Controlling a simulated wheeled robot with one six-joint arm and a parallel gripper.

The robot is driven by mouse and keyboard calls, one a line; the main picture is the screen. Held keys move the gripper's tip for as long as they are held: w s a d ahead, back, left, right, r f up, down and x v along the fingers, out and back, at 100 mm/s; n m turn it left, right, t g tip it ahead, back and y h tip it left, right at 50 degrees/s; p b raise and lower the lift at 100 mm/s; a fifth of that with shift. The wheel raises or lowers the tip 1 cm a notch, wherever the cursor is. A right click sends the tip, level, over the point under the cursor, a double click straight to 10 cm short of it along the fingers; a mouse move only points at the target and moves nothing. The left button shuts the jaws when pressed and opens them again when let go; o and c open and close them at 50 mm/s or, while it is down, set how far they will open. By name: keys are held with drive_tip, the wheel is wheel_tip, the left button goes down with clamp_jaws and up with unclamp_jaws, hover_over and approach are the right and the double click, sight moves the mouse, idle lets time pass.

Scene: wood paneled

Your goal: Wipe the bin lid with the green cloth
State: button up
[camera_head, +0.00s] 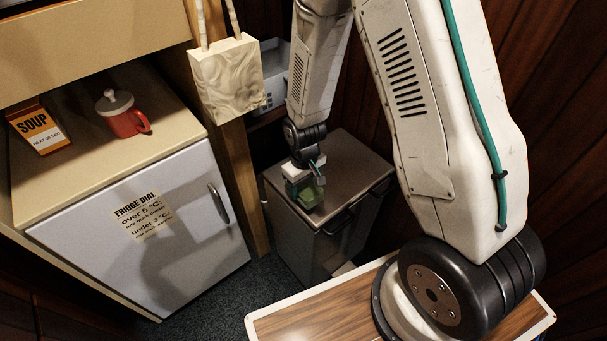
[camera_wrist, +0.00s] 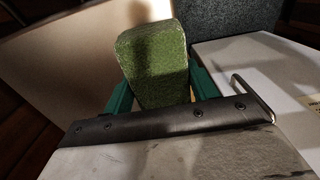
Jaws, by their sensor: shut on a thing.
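The green cloth (camera_wrist: 157,65) is a thick, block-like pad between the green fingers of my gripper (camera_wrist: 160,92) in the wrist view. In the head view my gripper (camera_head: 306,186) is over the grey bin, with the green cloth (camera_head: 308,197) at its lower end. The bin lid (camera_head: 350,160) is the flat grey-brown top of the bin, with a dark handle on its front edge. The cloth is at or just over the lid; I cannot tell whether they touch. My gripper hides part of the lid.
A white fridge (camera_head: 185,225) stands left of the bin, beyond a wooden post (camera_head: 240,170). A marbled box (camera_head: 227,78) hangs near the post. Dark wood panels close the right side.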

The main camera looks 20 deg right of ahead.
sight(304, 184)
drive_tip(key=shift+r, duration=2.45)
